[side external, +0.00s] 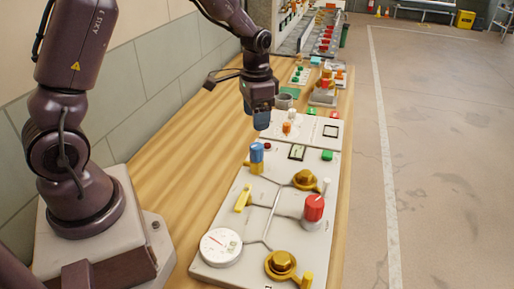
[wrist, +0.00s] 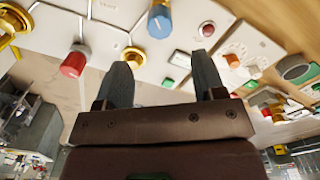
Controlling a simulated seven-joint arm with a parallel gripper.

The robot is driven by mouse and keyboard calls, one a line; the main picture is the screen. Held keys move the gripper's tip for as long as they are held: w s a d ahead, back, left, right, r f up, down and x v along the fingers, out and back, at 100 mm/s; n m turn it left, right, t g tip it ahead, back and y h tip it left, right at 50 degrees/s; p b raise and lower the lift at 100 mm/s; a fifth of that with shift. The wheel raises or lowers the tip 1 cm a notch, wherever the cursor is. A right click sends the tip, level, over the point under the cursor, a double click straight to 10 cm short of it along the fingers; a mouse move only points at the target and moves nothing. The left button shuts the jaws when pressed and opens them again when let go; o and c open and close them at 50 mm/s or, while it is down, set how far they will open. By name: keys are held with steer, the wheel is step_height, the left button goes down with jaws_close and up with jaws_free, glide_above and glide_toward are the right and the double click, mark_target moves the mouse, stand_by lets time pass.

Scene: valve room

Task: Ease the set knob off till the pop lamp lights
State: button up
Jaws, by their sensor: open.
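A pale valve panel (side external: 232,195) lies on the wooden bench. It carries a blue knob with a yellow base (side external: 257,157) and a larger red knob (side external: 314,208); I cannot tell by label which is the set knob. A small dark red lamp (side external: 267,146) sits beside the blue knob and looks unlit. My gripper (side external: 262,118) hangs above the panel's far end, apart from the knobs. In the wrist view its two fingers (wrist: 162,62) are spread with nothing between them. The blue knob (wrist: 160,20) and red knob (wrist: 75,62) show beyond them.
A white dial gauge (side external: 221,247), brass valve fittings (side external: 282,264), a yellow lever (side external: 242,198), a small display (side external: 297,152) and a green button (side external: 327,155) share the panel. Open floor lies right.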

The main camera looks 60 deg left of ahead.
mark_target(256, 145)
step_height(256, 145, down, 10)
steer(key=shift+f, duration=0.15)
stand_by(0.3)
